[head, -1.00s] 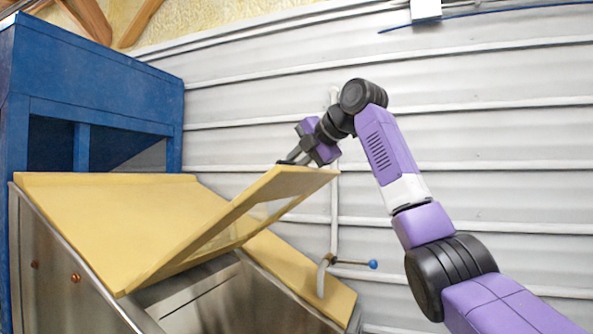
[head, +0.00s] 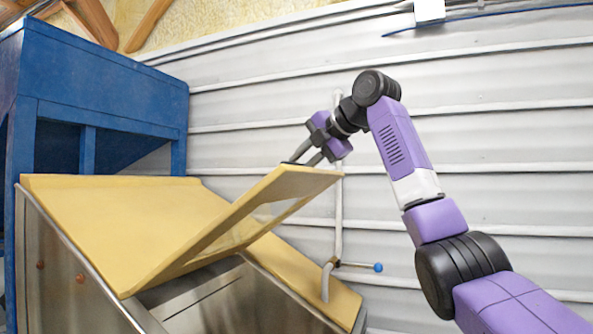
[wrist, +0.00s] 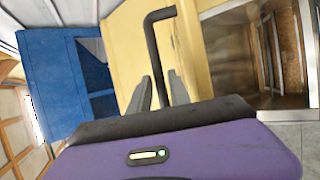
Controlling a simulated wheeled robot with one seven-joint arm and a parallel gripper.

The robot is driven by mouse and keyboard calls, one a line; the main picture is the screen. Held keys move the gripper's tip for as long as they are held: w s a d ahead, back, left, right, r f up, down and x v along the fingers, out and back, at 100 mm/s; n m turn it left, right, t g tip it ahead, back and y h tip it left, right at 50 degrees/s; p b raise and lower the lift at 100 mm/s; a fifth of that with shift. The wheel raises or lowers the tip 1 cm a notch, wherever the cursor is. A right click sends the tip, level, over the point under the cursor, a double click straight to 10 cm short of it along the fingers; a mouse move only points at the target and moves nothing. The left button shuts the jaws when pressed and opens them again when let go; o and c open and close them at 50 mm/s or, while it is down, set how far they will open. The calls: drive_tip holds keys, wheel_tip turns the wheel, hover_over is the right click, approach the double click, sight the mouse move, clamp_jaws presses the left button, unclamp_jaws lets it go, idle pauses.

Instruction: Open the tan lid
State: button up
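The tan lid (head: 235,222) stands tilted partway up over the steel hopper (head: 100,290), with a gap beneath it. In the wrist view the lid's tan face (wrist: 128,50) lies in front of my gripper. A dark bent handle (wrist: 155,50) stands out from that face. My gripper (head: 302,157) is at the lid's upper edge in the head view, with its two fingers apart. In the wrist view my gripper's fingers (wrist: 162,78) lie either side of the handle bar, with gaps showing; I cannot tell whether either touches it.
A blue frame (head: 100,85) stands behind the hopper at left. A pale corrugated wall (head: 500,150) is behind my arm. A grey pipe (head: 337,220) and a blue-knobbed lever (head: 378,267) are right of the lid.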

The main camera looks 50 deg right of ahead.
drive_tip(key=shift+b+v, duration=0.6)
drive_tip(key=shift+v, duration=2)
drive_tip(key=shift+a, duration=0.1)
